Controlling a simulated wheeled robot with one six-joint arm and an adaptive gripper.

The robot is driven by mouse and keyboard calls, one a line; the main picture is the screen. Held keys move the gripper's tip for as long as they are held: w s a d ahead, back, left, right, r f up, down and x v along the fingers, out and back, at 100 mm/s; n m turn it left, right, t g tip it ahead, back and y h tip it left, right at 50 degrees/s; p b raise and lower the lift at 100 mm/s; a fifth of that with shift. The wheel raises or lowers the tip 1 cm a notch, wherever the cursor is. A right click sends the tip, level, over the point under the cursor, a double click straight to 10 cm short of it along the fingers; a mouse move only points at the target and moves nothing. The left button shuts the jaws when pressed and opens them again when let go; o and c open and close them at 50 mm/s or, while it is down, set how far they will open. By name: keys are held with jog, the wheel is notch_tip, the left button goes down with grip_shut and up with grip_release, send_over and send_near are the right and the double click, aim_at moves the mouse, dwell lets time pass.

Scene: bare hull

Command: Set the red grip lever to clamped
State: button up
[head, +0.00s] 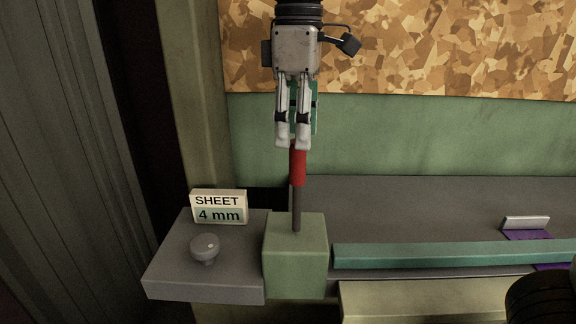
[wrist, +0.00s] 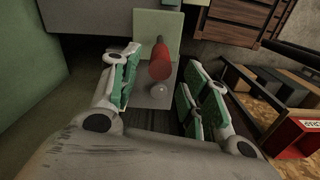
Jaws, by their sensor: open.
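The red grip lever (head: 298,166) stands upright on a dark rod out of a green block (head: 296,258) in the head view. In the wrist view the red grip (wrist: 160,62) shows between the two fingers, toward the far side. My gripper (head: 293,145) points down just above the top of the red grip in the head view, and its fingertips overlap the grip's upper end there. In the wrist view my gripper (wrist: 158,90) is open, with green pads apart on both sides and nothing held. I cannot tell whether a pad touches the grip.
A grey ledge (head: 170,272) with a round knob (head: 205,247) and a "SHEET 4 mm" sign (head: 218,207) lies left of the block. A green bar (head: 440,254) runs right from it along a grey bed (head: 400,210). A small pale bracket (head: 526,223) sits at right.

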aim_at(297, 169)
notch_tip(297, 169, down, 8)
jog(key=shift+d+r, duration=0.1)
dwell(0.4)
jog(key=shift+c, duration=0.5)
grip_shut()
